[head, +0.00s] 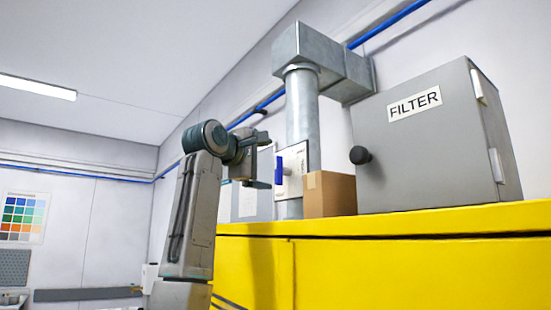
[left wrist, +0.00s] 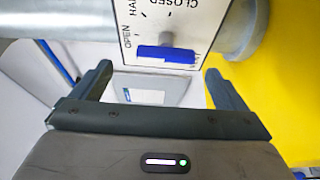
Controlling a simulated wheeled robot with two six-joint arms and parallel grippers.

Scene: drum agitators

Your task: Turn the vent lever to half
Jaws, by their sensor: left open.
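The vent lever (head: 279,170) is a blue handle on a white dial plate (head: 294,160), mounted on the front of the round metal duct. In the left wrist view the lever (left wrist: 166,54) is a blue bar lying level across the picture. Its left end is near the word OPEN; part of HALF and CLOSED show higher on the plate (left wrist: 150,22). My left gripper (head: 262,168) is just left of the lever in the head view. In the left wrist view its open fingers (left wrist: 158,80) are spread wider than the lever, empty and apart from it. My right gripper is not in view.
The metal duct (head: 302,105) rises behind the plate. A cardboard box (head: 330,194) and a grey FILTER cabinet (head: 420,150) stand right of it on the yellow housing (head: 390,225). A pale grey box (head: 247,203) is behind my gripper. The left side is open room.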

